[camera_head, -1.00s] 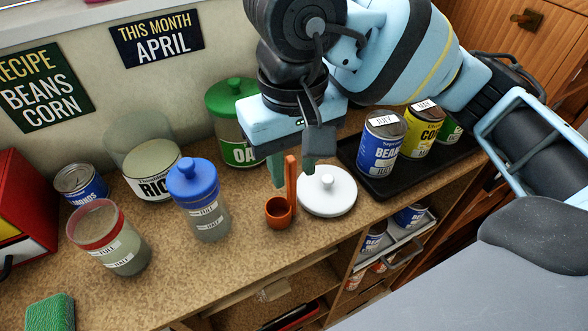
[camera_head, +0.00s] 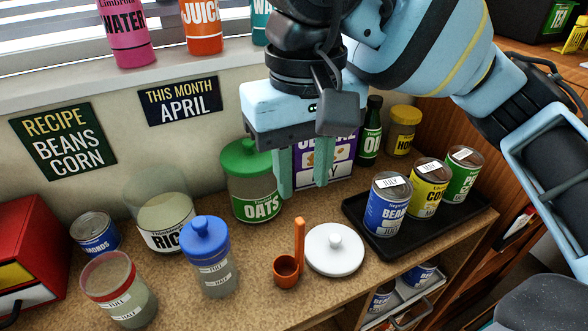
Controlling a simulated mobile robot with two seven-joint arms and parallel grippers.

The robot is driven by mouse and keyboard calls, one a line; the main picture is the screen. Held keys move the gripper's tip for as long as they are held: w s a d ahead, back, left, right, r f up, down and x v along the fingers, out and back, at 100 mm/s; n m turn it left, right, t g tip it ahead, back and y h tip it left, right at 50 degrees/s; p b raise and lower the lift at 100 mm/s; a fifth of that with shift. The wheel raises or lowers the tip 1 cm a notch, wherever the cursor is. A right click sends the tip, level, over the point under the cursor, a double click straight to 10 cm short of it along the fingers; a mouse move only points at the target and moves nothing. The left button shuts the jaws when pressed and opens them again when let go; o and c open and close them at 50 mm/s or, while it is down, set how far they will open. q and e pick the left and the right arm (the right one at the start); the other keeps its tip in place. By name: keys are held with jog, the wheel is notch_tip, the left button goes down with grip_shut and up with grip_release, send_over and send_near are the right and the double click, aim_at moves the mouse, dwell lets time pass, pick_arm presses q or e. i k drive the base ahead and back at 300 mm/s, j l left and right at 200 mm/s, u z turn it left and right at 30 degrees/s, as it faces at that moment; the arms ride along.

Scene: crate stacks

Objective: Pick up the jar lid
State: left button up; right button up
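The white jar lid (camera_head: 334,250) with a round knob lies flat on the brown counter, just right of an orange scoop (camera_head: 287,269). My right gripper (camera_head: 304,188) hangs above and behind the lid, pointing down. Its two green fingers are apart with nothing between them. A jar labelled rice (camera_head: 165,222) has an open top and no lid on it. My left gripper is not in view.
A green-lidded oats jar (camera_head: 251,182), a blue-lidded jar (camera_head: 210,257) and a red-rimmed jar (camera_head: 120,290) stand to the left. A black tray (camera_head: 384,246) with several cans is at right. A purple box (camera_head: 327,158) stands behind my fingers.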

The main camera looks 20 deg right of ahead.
aim_at(332, 249)
jog(key=z, duration=0.9)
